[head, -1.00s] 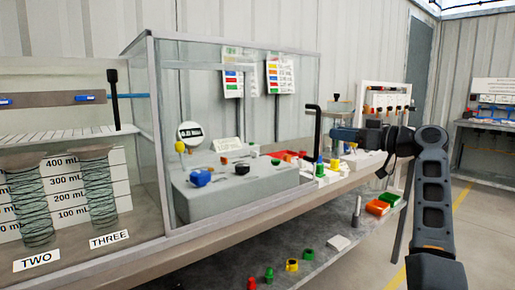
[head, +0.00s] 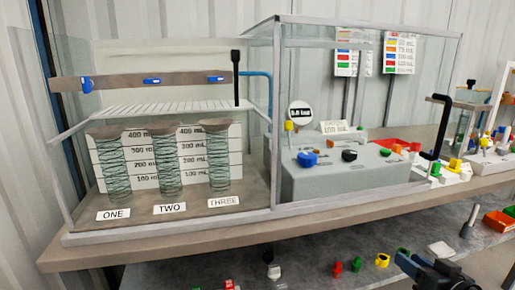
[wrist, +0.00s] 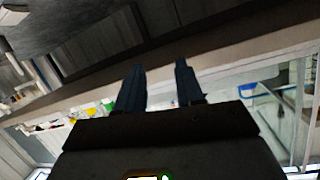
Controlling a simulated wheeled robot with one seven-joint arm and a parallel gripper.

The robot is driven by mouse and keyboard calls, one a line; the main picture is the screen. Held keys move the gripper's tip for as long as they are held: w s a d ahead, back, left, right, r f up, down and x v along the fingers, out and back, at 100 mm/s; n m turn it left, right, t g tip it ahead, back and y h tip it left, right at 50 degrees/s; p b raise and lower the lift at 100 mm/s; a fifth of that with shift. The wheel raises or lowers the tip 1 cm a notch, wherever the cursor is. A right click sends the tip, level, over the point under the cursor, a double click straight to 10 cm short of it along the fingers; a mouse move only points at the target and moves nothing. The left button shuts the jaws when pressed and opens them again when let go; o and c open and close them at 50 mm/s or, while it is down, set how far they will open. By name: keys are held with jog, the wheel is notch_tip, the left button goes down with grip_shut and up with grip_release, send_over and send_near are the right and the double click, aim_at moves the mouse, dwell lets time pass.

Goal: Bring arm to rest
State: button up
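My gripper shows in the wrist view (wrist: 160,85). Its two dark fingers stand apart with nothing between them, and the bench edge lies beyond them. In the head view part of my arm (head: 435,272) shows at the lower right, in front of the lower shelf. The arm is apart from the bench objects as far as I can see.
The bench (head: 150,247) carries a clear case with three cylinders (head: 168,165) labelled ONE, TWO and THREE. Beside it is a grey control box (head: 340,183) with knobs. A black handle (head: 437,125) stands at the right. The lower shelf (head: 310,250) holds small coloured parts.

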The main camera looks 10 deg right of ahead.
jog(key=s+a+f+g+h+p, duration=0.1)
jog(key=s+a+f+p, duration=0.25)
jog(key=s+a, duration=1.2)
jog(key=s+a+r+n+y+p, duration=0.1)
jog(key=s+a+r, duration=0.1)
jog(key=s+r, duration=0.2)
jog(key=s+a+r+n, duration=0.1)
jog(key=s+a+r, duration=0.2)
jog(key=s, duration=0.7)
jog(key=s+a+r+n+t+y+p, duration=0.1)
jog(key=s+a+r, duration=0.2)
jog(key=s+r, duration=0.3)
jog(key=shift+s+n+y+p, duration=0.3)
jog(key=shift+s, duration=0.15)
